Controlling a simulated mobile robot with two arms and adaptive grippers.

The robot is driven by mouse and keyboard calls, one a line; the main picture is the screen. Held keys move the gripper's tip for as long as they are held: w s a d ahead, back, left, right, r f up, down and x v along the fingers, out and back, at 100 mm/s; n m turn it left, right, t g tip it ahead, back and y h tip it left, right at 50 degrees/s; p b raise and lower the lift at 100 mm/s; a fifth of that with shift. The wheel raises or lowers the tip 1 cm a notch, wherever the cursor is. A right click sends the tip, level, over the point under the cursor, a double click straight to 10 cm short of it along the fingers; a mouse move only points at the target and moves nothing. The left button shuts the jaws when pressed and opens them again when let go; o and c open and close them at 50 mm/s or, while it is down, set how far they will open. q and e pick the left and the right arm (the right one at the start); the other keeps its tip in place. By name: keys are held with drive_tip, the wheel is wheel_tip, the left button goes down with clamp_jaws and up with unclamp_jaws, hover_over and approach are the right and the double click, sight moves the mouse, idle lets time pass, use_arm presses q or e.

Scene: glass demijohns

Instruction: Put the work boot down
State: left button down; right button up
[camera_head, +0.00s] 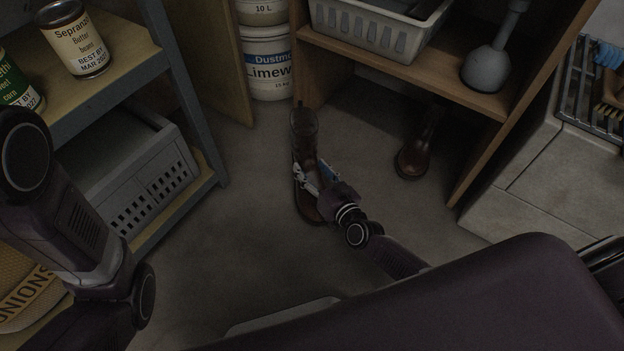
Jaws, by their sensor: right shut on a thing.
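A brown work boot (304,130) is upright in the middle of the view, over the grey floor. My right gripper (318,180) is shut on the boot around its middle, and my right arm comes up from the lower right. Whether the sole touches the floor I cannot tell. A second brown boot (414,156) stands on the floor to the right, below the wooden shelf. My left arm shows at the left edge, but its gripper is not in view.
A wooden shelf unit (440,78) stands behind, with a white basket (379,33) and a grey plunger-like thing (487,70) on it. A lime tub (270,85) is at the back. A metal rack with a grey crate (142,176) stands left. Bare floor (245,225) lies around the boot.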

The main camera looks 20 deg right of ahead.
sight(312, 177)
drive_tip(key=shift+f, duration=0.3)
wheel_tip(312, 177, down, 3)
drive_tip(key=b, duration=0.3)
drive_tip(key=shift+r, duration=0.1)
drive_tip(key=o, duration=1.7)
drive_tip(key=shift+f, duration=0.25)
drive_tip(key=shift+r, duration=0.1)
